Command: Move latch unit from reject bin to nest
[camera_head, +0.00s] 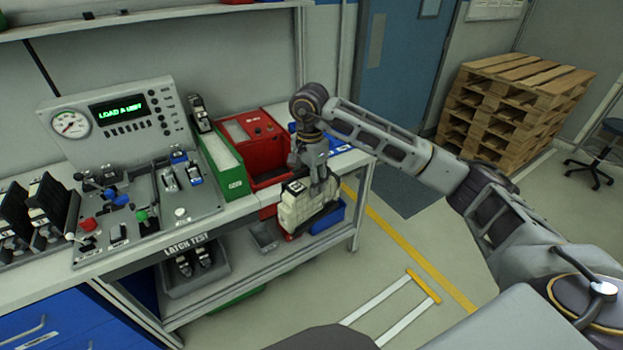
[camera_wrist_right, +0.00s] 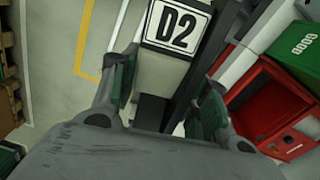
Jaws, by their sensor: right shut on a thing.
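My right gripper (camera_head: 319,178) is shut on the latch unit (camera_head: 303,210), a pale, blocky part with a dark-edged label on top. It holds the unit in the air off the bench's front edge, in front of the red reject bin (camera_head: 268,180). In the right wrist view, the latch unit (camera_wrist_right: 178,28) shows a "D2" label beyond the green-padded fingers (camera_wrist_right: 163,98); the reject bin (camera_wrist_right: 270,100) is at right. The latch test fixture (camera_head: 150,205) is left on the bench; I cannot clearly make out the nest on it. My left gripper is not in view.
A green bin (camera_head: 222,160) stands between the fixture and the reject bin. A console (camera_head: 118,128) reads "LOAD A UNIT". Dark racks (camera_head: 48,205) hold units at far left. A grey tray (camera_head: 195,275) and a blue bin (camera_head: 328,218) sit low by the bench.

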